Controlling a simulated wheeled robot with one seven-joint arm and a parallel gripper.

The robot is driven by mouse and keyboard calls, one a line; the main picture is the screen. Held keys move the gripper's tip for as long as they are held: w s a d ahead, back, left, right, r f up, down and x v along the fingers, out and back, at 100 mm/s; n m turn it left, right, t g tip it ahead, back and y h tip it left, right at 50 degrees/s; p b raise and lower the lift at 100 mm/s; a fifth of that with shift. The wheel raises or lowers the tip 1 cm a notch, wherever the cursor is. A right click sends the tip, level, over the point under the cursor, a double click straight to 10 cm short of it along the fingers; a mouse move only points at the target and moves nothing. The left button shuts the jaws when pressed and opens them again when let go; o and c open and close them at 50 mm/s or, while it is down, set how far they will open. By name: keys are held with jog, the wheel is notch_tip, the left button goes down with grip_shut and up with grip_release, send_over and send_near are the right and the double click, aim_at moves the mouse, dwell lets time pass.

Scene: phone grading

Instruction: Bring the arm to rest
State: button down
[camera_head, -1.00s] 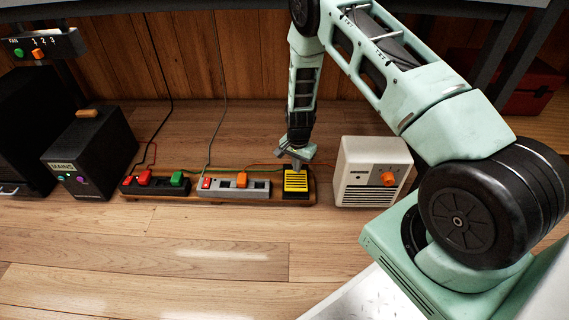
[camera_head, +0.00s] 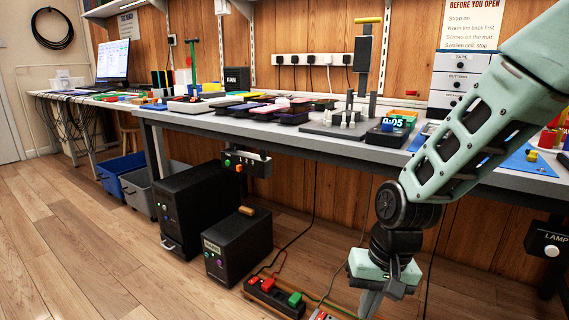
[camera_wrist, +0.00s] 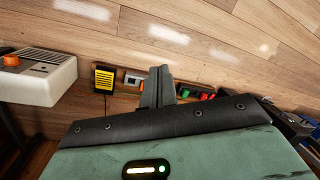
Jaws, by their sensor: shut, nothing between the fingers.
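My arm shows at the right of the head view, bent downward in front of the bench. My gripper (camera_head: 371,300) hangs low, below the bench top and above the floor area, partly cut off by the bottom edge. In the wrist view my gripper (camera_wrist: 157,85) shows its fingers together with nothing between them. Beyond the fingers lies the power strip with red and green switches (camera_wrist: 192,94). The yellow and black block (camera_wrist: 105,77) is to the left of the fingers and apart from them.
The bench (camera_head: 290,130) carries several trays and tools above my gripper. Two black cabinets (camera_head: 238,248) stand on the floor to the left. A white box with an orange knob (camera_wrist: 38,75) is left in the wrist view. The wooden floor at left (camera_head: 70,250) is clear.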

jog(key=s+r+n+h+p, duration=0.1)
jog(key=s+r+n+p, duration=0.1)
jog(key=s+r+n, duration=0.5)
jog(key=s+r+n+p, duration=0.1)
jog(key=s+r+p, duration=0.1)
jog(key=s+r, duration=0.65)
notch_tip(320, 180, up, 34)
jog(key=s+p, duration=0.2)
jog(key=p, duration=3.4)
jog(key=shift+a+p, duration=0.4)
jog(key=shift+a, duration=0.05)
jog(key=shift+f, duration=0.15)
